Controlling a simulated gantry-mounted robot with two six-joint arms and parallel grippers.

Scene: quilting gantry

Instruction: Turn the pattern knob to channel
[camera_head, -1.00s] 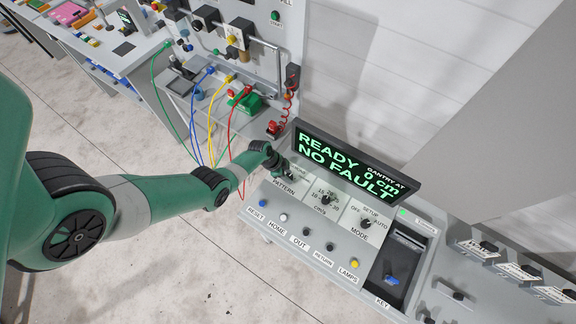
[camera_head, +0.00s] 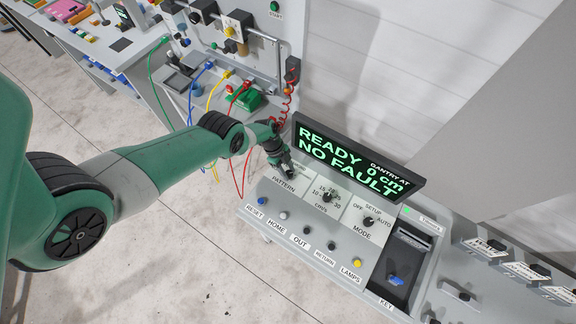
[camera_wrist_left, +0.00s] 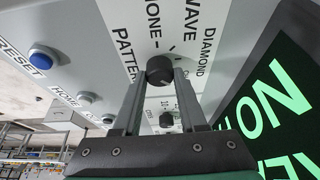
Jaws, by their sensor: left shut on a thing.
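The pattern knob (camera_wrist_left: 160,68) is a round black knob on a white dial plate. NONE, WAVE and DIAMOND are readable around it in the left wrist view; I cannot read a channel label. My left gripper (camera_wrist_left: 158,80) is shut on the knob, with one finger on each side of it. In the head view the left gripper (camera_head: 287,167) points down at the pattern plate (camera_head: 284,186) and hides the knob. I cannot tell clearly which label the knob points to. My right gripper is not in view.
A display (camera_head: 350,162) reading READY, GANTRY AT 0 cm, NO FAULT stands just behind the knobs. A row of buttons runs in front. Colored cables (camera_head: 238,135) hang behind my left arm.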

